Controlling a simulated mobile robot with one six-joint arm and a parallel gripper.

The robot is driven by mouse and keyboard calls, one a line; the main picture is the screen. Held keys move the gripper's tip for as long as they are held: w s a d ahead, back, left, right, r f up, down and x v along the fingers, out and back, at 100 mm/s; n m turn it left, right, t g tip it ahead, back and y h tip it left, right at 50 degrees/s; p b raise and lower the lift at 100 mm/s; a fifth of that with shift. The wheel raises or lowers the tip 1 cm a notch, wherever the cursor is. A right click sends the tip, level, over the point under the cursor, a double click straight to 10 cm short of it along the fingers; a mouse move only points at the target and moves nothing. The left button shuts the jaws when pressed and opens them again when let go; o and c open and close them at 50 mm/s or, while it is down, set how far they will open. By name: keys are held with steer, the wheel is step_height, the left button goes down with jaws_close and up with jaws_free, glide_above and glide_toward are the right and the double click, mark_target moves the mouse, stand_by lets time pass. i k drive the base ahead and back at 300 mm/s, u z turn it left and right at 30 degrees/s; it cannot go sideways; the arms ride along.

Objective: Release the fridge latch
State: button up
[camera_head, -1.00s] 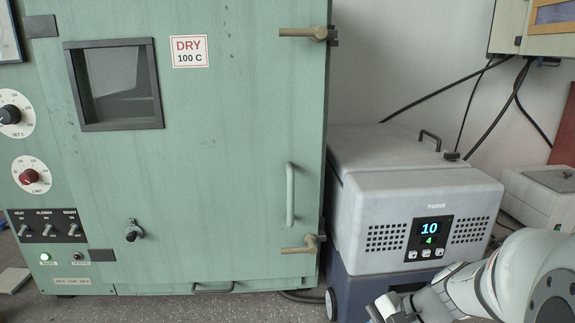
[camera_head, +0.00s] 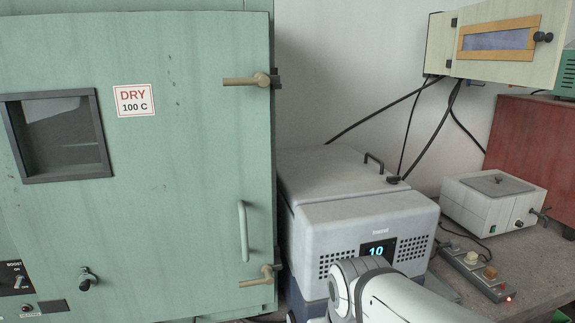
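The fridge is a light grey portable box (camera_head: 330,217) on the floor or bench beside the green cabinet. Its lid (camera_head: 340,174) is down and carries a small dark handle (camera_head: 373,160). A small black piece (camera_head: 393,180) sits at the lid's right edge; I cannot tell whether it is the latch. The front has a lit display (camera_head: 376,252) reading 10. My white arm crosses in front of the lower front and hides part of it. My gripper is out of sight, so I cannot see whether it is open or holding anything.
The green cabinet (camera_head: 180,200) with its bar handle (camera_head: 243,231) stands close on the left. On the right are a white lidded box (camera_head: 490,215), a power strip (camera_head: 475,268) with a red light, and a red-brown cabinet (camera_head: 525,150). Black cables (camera_head: 440,130) hang behind the fridge.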

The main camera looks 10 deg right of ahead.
mark_target(393, 180)
steer(key=u, duration=0.1)
steer(key=k, duration=0.5)
steer(key=z, duration=1.25)
steer(key=i, duration=0.75)
steer(key=u, duration=0.7)
